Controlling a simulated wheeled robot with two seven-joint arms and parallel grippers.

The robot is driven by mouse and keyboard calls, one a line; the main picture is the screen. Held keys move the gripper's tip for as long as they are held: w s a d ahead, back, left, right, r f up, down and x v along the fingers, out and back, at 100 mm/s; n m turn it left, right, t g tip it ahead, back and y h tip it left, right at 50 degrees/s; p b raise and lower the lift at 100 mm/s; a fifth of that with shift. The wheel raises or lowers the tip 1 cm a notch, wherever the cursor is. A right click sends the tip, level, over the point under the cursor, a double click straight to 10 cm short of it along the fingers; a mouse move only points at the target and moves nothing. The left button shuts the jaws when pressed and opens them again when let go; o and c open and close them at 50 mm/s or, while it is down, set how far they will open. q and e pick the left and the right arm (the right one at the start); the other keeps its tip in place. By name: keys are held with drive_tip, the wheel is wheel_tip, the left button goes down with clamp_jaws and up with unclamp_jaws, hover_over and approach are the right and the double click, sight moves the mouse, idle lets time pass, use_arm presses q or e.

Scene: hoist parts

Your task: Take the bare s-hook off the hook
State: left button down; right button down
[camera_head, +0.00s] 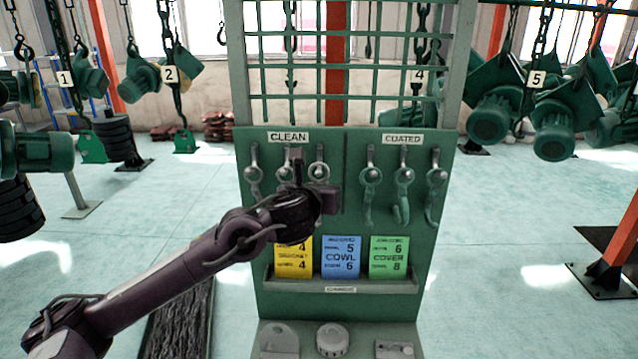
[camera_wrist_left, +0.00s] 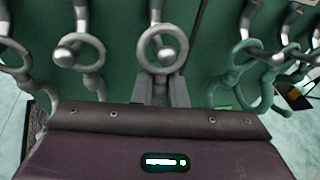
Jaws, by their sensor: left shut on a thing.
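The bare s-hook (camera_head: 319,171) is plain grey metal with a ring at its top. It hangs at the right end of the row under the CLEAN sign, on a peg of the green board (camera_head: 340,225). In the left wrist view the bare s-hook's ring (camera_wrist_left: 145,48) sits around the peg's round tip. My left gripper (camera_wrist_left: 160,92) is shut on the s-hook just below this ring. In the head view my left gripper (camera_head: 316,196) covers the s-hook's lower part. My right gripper is not in view.
Two more grey hooks hang to the left, one at the far left (camera_head: 254,173). Green-coated hooks (camera_head: 370,175) hang under COATED on the right. Below are yellow, blue (camera_head: 341,257) and green cards in a holder. A green grid (camera_head: 345,80) rises above the board.

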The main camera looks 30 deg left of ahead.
use_arm(q)
drive_tip(key=shift+s+d+r, duration=0.1)
drive_tip(key=shift+s, duration=0.1)
idle(0.4)
drive_tip(key=shift+s+d+r, duration=0.25)
drive_tip(key=shift+s, duration=0.2)
drive_tip(key=shift+d, duration=0.1)
drive_tip(key=shift+s+d+b, duration=0.15)
drive_tip(key=shift+s+b, duration=0.2)
drive_tip(key=shift+b, duration=0.15)
drive_tip(key=shift+s+d+r+t+b, duration=0.3)
drive_tip(key=shift+s+b, duration=0.15)
drive_tip(key=shift+s, duration=0.05)
